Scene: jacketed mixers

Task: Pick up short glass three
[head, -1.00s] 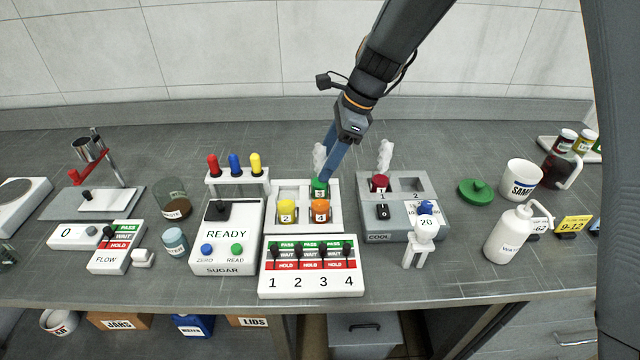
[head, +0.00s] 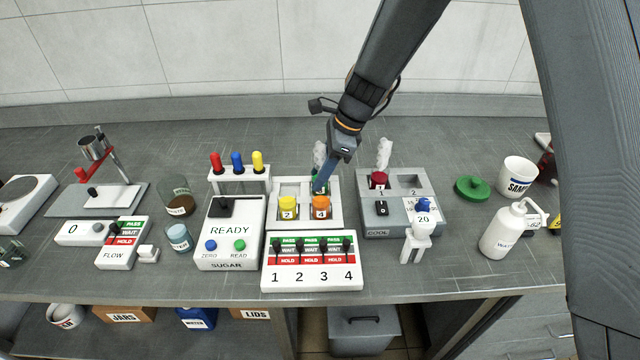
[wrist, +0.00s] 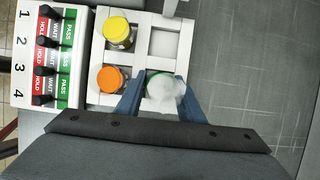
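Short glass three has a green lid and shows in the wrist view (wrist: 155,84). It stands in the back right compartment of a white four-place rack (head: 334,219); in the head view my finger hides most of it. My gripper (wrist: 162,86) is lowered over it, with one blue finger on each side of the green lid. The fingertips look close to the lid or touching it; I cannot tell whether they grip. A pale, blurry whitish patch covers part of the lid in the wrist view.
In the same rack stand a yellow-lidded glass two (head: 288,207) and an orange-lidded glass four (head: 321,208); one compartment (wrist: 165,43) is empty. A switch panel (head: 312,275) lies in front. The cooler (head: 392,222) stands to the right, the READY box (head: 229,235) to the left.

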